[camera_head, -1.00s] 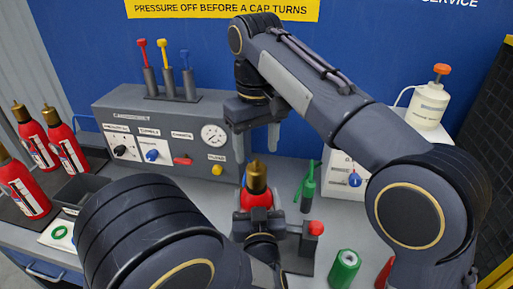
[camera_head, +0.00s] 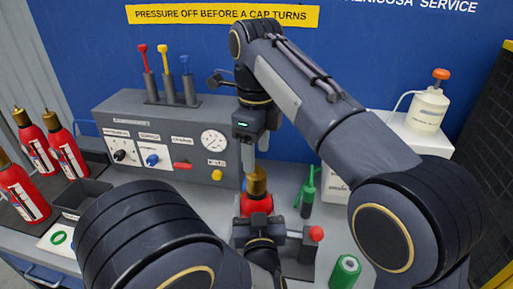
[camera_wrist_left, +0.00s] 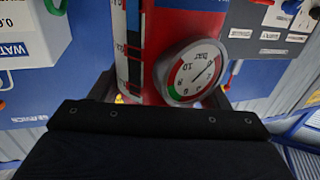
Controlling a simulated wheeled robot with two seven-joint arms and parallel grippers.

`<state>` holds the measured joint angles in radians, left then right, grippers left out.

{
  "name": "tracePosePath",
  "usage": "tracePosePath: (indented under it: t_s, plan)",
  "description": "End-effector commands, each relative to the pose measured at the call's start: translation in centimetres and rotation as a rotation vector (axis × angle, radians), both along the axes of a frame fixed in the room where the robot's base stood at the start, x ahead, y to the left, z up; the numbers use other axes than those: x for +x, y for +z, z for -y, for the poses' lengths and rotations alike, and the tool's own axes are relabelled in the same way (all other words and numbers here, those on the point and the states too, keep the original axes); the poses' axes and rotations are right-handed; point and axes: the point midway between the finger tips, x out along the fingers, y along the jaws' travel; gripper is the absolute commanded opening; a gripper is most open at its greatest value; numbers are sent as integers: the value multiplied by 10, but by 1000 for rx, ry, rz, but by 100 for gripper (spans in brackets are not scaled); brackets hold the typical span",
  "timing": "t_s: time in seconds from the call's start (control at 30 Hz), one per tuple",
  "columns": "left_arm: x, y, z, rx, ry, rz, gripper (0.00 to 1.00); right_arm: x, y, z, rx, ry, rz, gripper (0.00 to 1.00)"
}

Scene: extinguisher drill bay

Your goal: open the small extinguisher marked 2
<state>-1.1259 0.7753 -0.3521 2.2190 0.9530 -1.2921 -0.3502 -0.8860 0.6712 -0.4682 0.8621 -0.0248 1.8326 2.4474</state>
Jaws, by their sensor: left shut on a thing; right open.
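A small red extinguisher with a brass top (camera_head: 257,185) stands upright at the bench's middle. My left gripper (camera_head: 258,232) is shut on its body from the near side. In the left wrist view its red body (camera_wrist_left: 205,20) fills the space ahead, with a round pressure gauge (camera_wrist_left: 190,72) on it. The needle points up and to the right on the dial. No number 2 is readable on it. My right gripper (camera_head: 256,158) is open and points down just above the brass top. I cannot tell whether its fingers touch it.
Several red extinguishers (camera_head: 68,152) stand at the left beside a dark tray (camera_head: 82,195). A grey panel (camera_head: 120,108) with a gauge and knobs is behind.

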Motion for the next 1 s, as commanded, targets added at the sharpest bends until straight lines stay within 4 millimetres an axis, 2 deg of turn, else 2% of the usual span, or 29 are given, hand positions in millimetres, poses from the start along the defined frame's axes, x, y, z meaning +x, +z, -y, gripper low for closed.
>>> tracePosePath:
  t_s: [0.1,0.23,0.7,1.0]
  plan:
    - [0,0,0,0,-1,-1,6,0,0,-1,2,-127,1,58]
    - [0,0,0,0,-1,-1,6,0,-3,0,1,-188,1,58]
    - [0,0,0,0,-1,-1,6,0,-67,0,0,-194,0,58]
    - [0,0,0,0,-1,-1,6,0,-80,0,1,-193,2,58]
